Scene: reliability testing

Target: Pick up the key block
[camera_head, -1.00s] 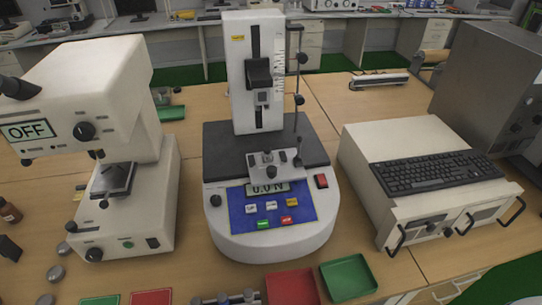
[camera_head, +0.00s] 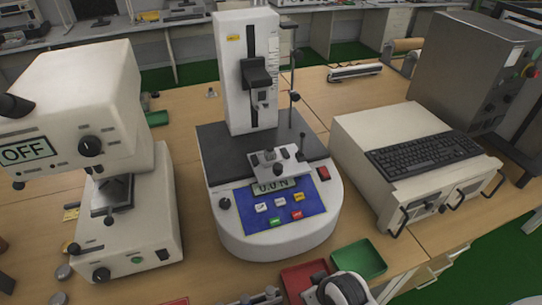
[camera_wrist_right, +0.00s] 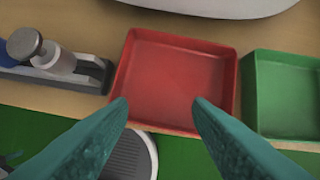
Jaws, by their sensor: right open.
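I cannot make out a thing that is clearly the key block in either view. My right gripper (camera_wrist_right: 160,104) is open, with two teal fingers spread and nothing between them. In the right wrist view its fingertips appear over the near part of the red tray (camera_wrist_right: 178,75), which looks empty. Part of my right arm shows at the bottom of the head view, just in front of the red tray (camera_head: 297,280). A blue and grey fixture with a metal knob (camera_wrist_right: 38,52) lies left of the tray. My left gripper is not in view.
A green tray (camera_head: 358,258) sits right of the red one. The force tester (camera_head: 270,215) stands behind them. A microscope-like machine (camera_head: 125,210) is at left, a cream box with a keyboard (camera_head: 425,153) at right. The table's front edge is close to the trays.

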